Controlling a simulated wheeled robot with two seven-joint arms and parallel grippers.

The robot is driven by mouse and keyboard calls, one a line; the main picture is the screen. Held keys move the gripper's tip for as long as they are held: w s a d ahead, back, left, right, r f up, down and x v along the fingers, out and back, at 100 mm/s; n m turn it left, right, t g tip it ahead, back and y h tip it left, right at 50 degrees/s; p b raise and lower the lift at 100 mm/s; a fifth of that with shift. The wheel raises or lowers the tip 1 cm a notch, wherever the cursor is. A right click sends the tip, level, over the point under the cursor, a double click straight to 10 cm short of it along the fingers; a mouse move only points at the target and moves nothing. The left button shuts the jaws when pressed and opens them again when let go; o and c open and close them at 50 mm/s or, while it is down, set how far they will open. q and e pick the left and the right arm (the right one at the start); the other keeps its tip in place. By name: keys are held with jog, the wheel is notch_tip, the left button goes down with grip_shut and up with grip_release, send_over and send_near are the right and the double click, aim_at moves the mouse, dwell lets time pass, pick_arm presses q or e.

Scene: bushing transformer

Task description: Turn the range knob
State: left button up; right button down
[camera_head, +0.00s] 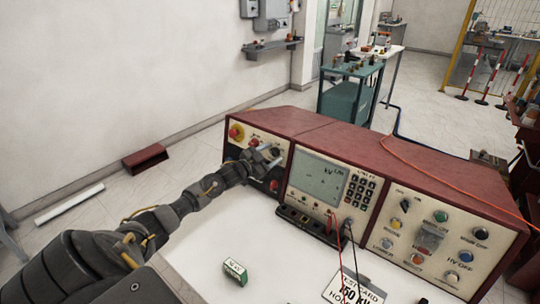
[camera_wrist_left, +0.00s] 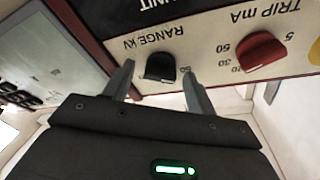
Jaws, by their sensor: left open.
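The range knob (camera_wrist_left: 160,67) is black and sits on the cream panel under the label "RANGE kV", upside down in the left wrist view. My left gripper (camera_wrist_left: 158,70) is open, with one finger on each side of this knob. I cannot tell whether either finger touches it. In the head view my left gripper (camera_head: 263,160) is at the left section of the red console (camera_head: 320,135) and hides part of that panel. My right gripper is not in view.
A red trip knob (camera_wrist_left: 260,50) is beside the range knob. The console's screen (camera_head: 320,180) and keypad (camera_head: 360,190) are to the right. Leads cross the console front.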

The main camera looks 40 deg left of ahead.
pick_arm(q)
jog(key=shift+c, duration=0.5)
jog(key=c, duration=0.9)
